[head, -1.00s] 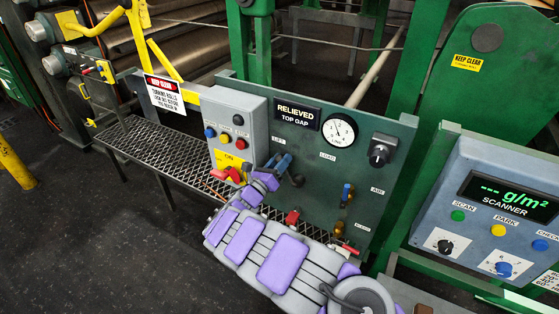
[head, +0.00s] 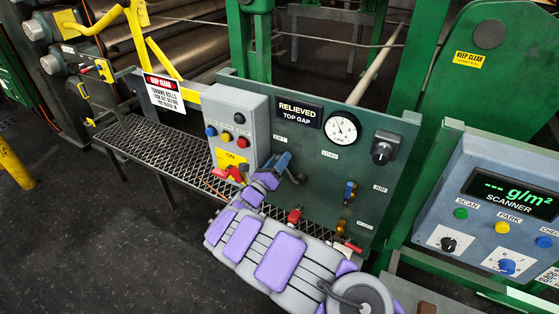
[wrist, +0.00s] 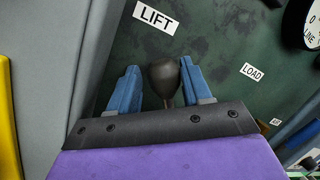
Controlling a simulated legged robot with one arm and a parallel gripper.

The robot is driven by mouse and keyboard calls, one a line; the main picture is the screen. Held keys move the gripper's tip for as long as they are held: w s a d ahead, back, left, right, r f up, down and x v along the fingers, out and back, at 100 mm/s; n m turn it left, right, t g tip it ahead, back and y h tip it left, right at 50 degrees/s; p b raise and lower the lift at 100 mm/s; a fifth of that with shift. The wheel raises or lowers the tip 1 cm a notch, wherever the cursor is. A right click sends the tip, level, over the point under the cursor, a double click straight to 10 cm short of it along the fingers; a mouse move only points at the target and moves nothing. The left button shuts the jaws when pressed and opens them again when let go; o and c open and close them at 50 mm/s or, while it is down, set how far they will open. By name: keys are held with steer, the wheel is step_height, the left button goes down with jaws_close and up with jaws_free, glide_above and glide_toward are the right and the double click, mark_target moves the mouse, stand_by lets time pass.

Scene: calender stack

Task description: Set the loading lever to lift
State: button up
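The loading lever's dark rounded knob (wrist: 163,80) shows in the wrist view just below the white LIFT label (wrist: 157,15). The LOAD label (wrist: 252,72) is to the right. My gripper (wrist: 152,88) has its two blue fingers apart, one on each side of the knob. A gap shows between the left finger and the knob; the right finger is close to it, and I cannot tell whether they touch. In the head view my gripper (head: 283,162) is at the green panel below the LIFT label, and hides most of the lever.
The green panel (head: 350,178) carries a RELIEVED TOP GAP sign (head: 299,111), a round gauge (head: 341,127), a black knob (head: 383,150) and small valves (head: 349,193). A grey button box (head: 236,125) stands close left of my gripper. The scanner console (head: 500,195) is at the right.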

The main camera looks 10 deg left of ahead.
steer(key=shift+o, duration=1)
steer(key=shift+a, duration=0.15)
steer(key=shift+s, duration=0.1)
